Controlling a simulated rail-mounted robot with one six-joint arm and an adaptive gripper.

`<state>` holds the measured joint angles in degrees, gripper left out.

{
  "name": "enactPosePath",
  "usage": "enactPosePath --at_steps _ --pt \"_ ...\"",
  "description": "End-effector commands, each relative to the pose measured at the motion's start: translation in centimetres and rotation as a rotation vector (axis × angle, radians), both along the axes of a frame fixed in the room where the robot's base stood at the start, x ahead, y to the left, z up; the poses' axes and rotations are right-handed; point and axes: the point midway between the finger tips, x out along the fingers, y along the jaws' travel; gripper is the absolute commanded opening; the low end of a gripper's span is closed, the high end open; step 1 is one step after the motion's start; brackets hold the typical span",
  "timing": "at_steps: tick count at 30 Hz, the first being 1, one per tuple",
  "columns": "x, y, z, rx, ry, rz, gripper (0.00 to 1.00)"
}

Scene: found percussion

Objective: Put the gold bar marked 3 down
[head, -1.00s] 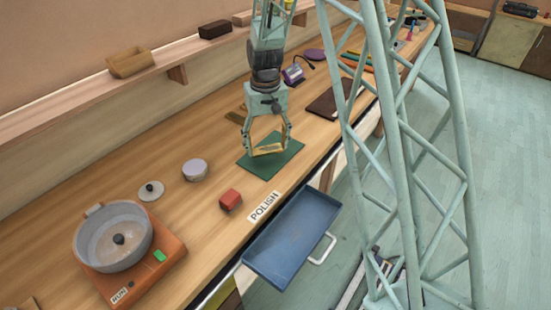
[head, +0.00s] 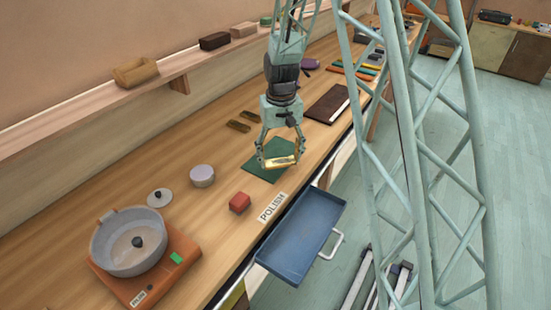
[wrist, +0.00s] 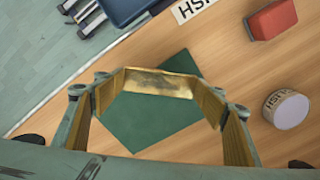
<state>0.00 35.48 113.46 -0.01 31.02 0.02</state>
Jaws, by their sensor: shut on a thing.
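My gripper (head: 280,160) is shut on a gold bar (head: 281,161), which spans between its two fingers. In the wrist view the bar (wrist: 158,83) lies across between the fingertips, its visible face worn and dark in the middle. I cannot read a number on it. The bar is over the green mat (head: 262,172), toward the mat's right side in the head view; the mat also shows behind the bar in the wrist view (wrist: 150,127). It appears to be held above the mat, but the gap is hard to judge.
Two dark gold bars (head: 238,126) lie on the bench behind the mat. A blue tray (head: 302,235) juts out at the bench's front edge. A pot (head: 128,258) stands front left.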

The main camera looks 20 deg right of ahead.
Motion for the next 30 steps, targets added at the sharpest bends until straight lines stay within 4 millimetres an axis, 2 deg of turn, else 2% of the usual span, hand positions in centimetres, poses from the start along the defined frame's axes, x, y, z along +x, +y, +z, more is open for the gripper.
enactPosePath --at_steps 16,23,30 --pt "0.1 -0.4 0.2 0.000 -0.001 -0.058 0.45" --pt "0.1 -1.2 0.3 0.000 -0.001 -0.210 0.45" --pt "0.2 -2.6 0.6 0.000 -0.001 -0.442 0.45"
